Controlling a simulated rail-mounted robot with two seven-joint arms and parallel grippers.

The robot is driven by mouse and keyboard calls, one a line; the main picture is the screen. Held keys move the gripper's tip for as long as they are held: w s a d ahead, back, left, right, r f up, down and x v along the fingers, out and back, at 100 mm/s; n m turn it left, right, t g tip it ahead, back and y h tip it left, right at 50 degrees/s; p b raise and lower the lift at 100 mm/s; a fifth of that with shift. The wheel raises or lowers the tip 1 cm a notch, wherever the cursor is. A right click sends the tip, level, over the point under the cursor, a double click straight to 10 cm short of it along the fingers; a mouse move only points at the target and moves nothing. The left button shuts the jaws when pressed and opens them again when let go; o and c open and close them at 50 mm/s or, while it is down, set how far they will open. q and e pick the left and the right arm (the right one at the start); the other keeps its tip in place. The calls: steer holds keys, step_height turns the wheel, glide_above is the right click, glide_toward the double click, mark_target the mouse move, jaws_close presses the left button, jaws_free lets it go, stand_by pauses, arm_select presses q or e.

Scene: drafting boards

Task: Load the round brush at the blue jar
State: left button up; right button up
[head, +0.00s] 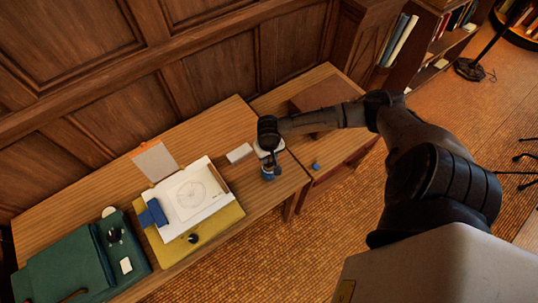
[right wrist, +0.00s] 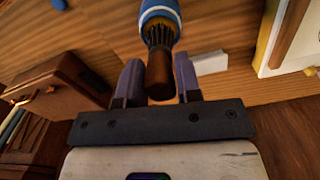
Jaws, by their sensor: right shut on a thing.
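The blue jar (head: 267,176) stands near the right end of the wooden desk. It also shows at the top of the right wrist view, blue with a white band (right wrist: 160,13). My right gripper (head: 269,158) is over the jar, and its fingers (right wrist: 159,82) are shut on the brown handle of the round brush (right wrist: 160,73). The dark bristles point at the jar mouth and overlap it in the picture. I cannot tell how deep they reach. In the head view the gripper mostly hides the brush. My left gripper is not in view.
A white block (head: 239,153) lies left of the jar. Further left is a drawing sheet (head: 190,197) on a yellow board (head: 222,221), with a blue block (head: 153,214). A green board (head: 62,270) lies far left. A brown case (head: 325,94) and small blue object (head: 316,166) are right.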

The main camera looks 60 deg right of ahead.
steer(key=shift+f, duration=0.35)
stand_by(0.7)
steer(key=shift+f, duration=0.15)
stand_by(0.5)
stand_by(0.7)
stand_by(0.7)
steer(key=shift+f+p, duration=0.15)
steer(key=shift+p, duration=0.3)
stand_by(0.4)
stand_by(0.4)
